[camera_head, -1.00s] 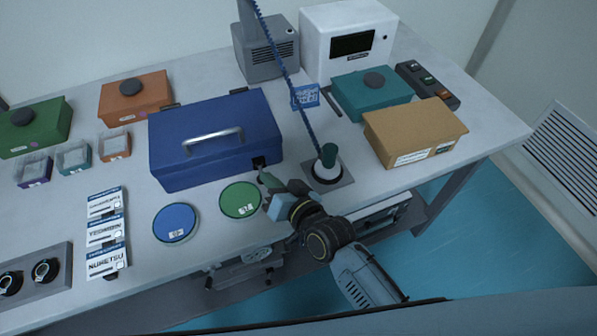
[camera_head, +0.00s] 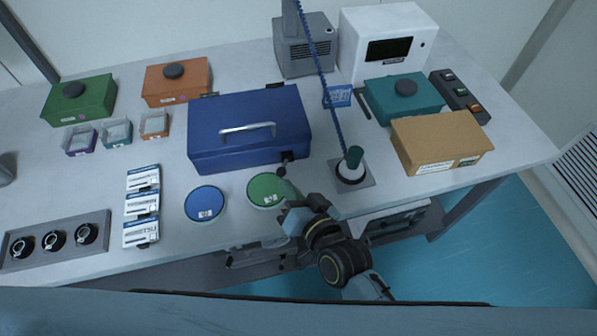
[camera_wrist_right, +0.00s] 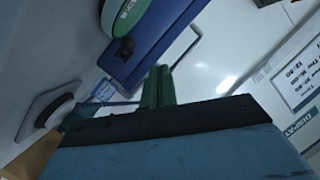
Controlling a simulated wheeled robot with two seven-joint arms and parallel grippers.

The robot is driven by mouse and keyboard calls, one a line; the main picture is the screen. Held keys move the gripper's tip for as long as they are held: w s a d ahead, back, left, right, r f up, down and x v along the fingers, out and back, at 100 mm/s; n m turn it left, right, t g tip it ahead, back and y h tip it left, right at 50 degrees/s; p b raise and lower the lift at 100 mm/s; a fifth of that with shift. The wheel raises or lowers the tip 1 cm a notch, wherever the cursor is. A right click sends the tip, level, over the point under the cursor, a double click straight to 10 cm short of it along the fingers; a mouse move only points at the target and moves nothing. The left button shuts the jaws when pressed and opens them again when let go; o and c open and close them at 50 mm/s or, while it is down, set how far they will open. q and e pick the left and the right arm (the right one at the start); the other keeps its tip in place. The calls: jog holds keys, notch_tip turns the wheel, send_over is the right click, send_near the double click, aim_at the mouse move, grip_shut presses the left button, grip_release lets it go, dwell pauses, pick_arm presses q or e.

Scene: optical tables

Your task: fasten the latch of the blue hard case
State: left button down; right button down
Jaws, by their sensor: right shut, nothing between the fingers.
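The blue hard case (camera_head: 240,125) stands closed on the table, with a silver handle on its lid. Its dark latch (camera_head: 288,156) is on the front face near the right end; I cannot tell whether it is fastened. My right gripper (camera_head: 282,172) is shut and empty, just in front of and below the latch, seemingly a little apart from it. In the right wrist view the shut green fingers (camera_wrist_right: 158,86) point toward the blue case (camera_wrist_right: 158,38), with the dark latch (camera_wrist_right: 124,48) left of and beyond their tips. My left gripper is not in view.
A green round lid (camera_head: 265,190) lies close by the right gripper, with a blue round lid (camera_head: 204,203) left of it. A stand with a green-topped post (camera_head: 352,168) is to the right, near a tan box (camera_head: 440,143). White label cards (camera_head: 141,205) lie left.

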jog(key=shift+s+a+r, duration=0.15)
jog(key=shift+s+a, duration=0.2)
jog(key=shift+s, duration=0.3)
jog(key=shift+s+a+r, duration=0.15)
jog(key=shift+s+a, duration=0.2)
jog(key=shift+s, duration=0.35)
jog(key=shift+s+a+r, duration=0.15)
jog(key=shift+s+a, duration=0.2)
jog(key=shift+s, duration=0.3)
jog(key=shift+d, duration=0.1)
jog(key=s+d+f+n+g+h, duration=0.1)
jog(key=s+d+g+h, duration=0.25)
jog(key=d, duration=0.55)
jog(key=s+d+n+g+h, duration=0.1)
jog(key=s+d+g+h, duration=0.15)
jog(key=s+d, duration=0.45)
jog(key=s+d+f+n+g+h, duration=0.1)
jog(key=s+d+g+h, duration=0.15)
jog(key=d, duration=0.85)
notch_tip(320, 180, down, 29)
jog(key=s+g+b, duration=0.1)
jog(key=g+b, duration=0.1)
jog(key=b, duration=0.2)
jog(key=s+d+f+g+b, duration=0.1)
jog(key=s+d+f+b, duration=0.1)
jog(key=s+f, duration=1.4)
jog(key=shift+s+d+f+b, duration=0.25)
jog(key=shift+d+f+b, duration=0.1)
jog(key=shift+d+f, duration=0.25)
